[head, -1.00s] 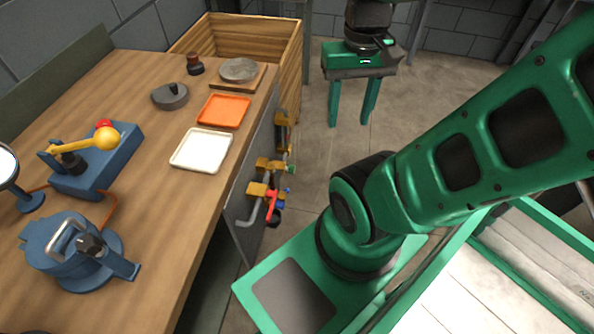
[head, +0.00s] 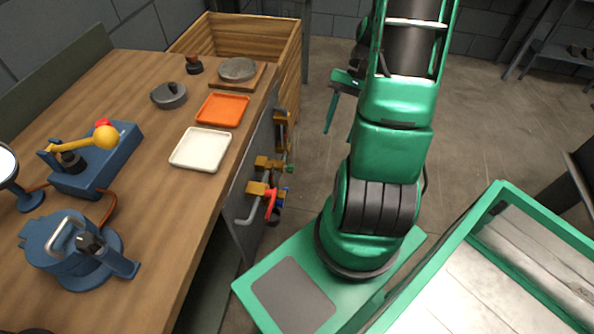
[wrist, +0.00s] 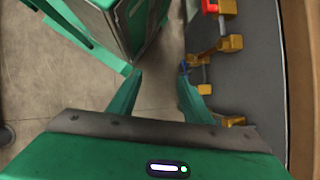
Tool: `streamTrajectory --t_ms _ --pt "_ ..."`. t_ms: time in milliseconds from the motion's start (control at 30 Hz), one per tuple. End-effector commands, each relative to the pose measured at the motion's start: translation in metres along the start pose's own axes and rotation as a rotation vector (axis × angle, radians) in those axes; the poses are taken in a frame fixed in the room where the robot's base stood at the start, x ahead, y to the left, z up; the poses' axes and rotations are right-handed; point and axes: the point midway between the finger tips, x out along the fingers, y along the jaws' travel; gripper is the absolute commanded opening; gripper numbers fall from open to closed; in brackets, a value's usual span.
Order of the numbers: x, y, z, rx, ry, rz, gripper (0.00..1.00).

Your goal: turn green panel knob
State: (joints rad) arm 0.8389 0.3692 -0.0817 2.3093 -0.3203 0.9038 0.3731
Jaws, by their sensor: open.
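The green panel knob (head: 290,168) is small and sits on the grey panel (head: 247,212) at the side of the bench, beside a yellow fitting. In the head view only one finger (head: 331,112) shows clearly, behind my arm and right of the panel, apart from the knob.
A red handle (head: 271,204) and a blue knob (wrist: 184,66) stick out from the panel near the green one, among yellow fittings (head: 257,189) and a grey pipe. A wooden crate (head: 292,70) stands behind the bench. The floor right of the panel is open.

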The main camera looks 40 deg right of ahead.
Motion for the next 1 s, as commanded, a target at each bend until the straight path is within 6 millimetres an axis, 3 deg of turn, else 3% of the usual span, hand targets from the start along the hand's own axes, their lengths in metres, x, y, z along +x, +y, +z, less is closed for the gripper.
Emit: streamTrajectory --t_ms 400,700,1000 --pt "0.088 0.019 -0.065 0.262 -0.266 -0.282 0.45" --pt "0.148 0.023 -0.094 0.446 -0.457 -0.549 0.45" --pt "0.194 0.017 -0.114 0.618 -0.647 -0.865 0.45"
